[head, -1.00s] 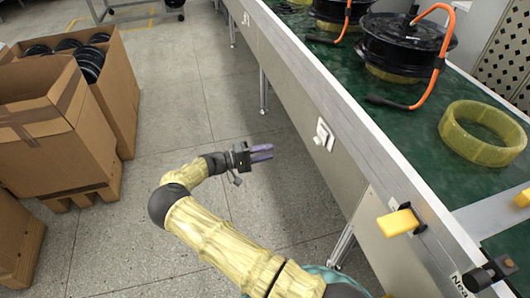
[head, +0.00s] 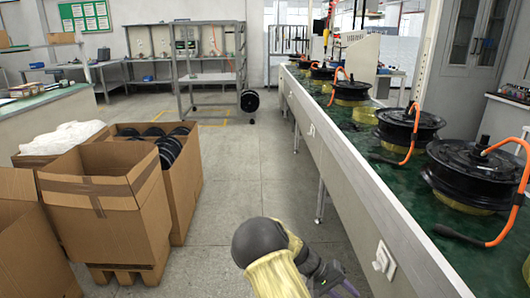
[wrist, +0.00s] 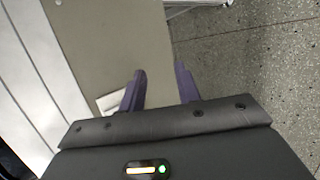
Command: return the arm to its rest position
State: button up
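My arm, in a yellow sleeve with a dark joint, shows at the bottom centre of the head view. My gripper (head: 345,291) is at the bottom edge there, partly cut off, beside the conveyor's side panel. In the wrist view my gripper (wrist: 160,88) shows two purple fingers standing apart with nothing between them. The conveyor's side panel (wrist: 105,50) and the speckled floor (wrist: 270,60) lie beyond the fingers.
The conveyor (head: 345,165) runs along the right, carrying several black hub motors (head: 408,125) with orange cables. Open cardboard boxes (head: 110,205) stand on the left. A metal rack (head: 210,65) and a black wheel (head: 249,101) stand ahead. The floor aisle (head: 235,170) between is clear.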

jog(key=s+a+r+n+t+y, duration=0.1)
jog(key=s+a+r+t+y, duration=0.3)
jog(key=s+r, duration=0.4)
jog(key=s+a+r+t+y, duration=0.2)
jog(key=s+a+r+y, duration=0.3)
jog(key=s, duration=0.5)
jog(key=w+d+r+p+v, duration=0.1)
jog(key=w+p+v, duration=0.2)
jog(key=p+v, duration=1.3)
jog(key=w+d+r+p+v, duration=0.1)
jog(key=w+p+v, duration=0.3)
jog(key=p+v, duration=1.3)
jog(key=shift+w+d+y+p, duration=0.4)
jog(key=shift+w+d+p, duration=0.05)
jog(key=shift+d+p, duration=0.1)
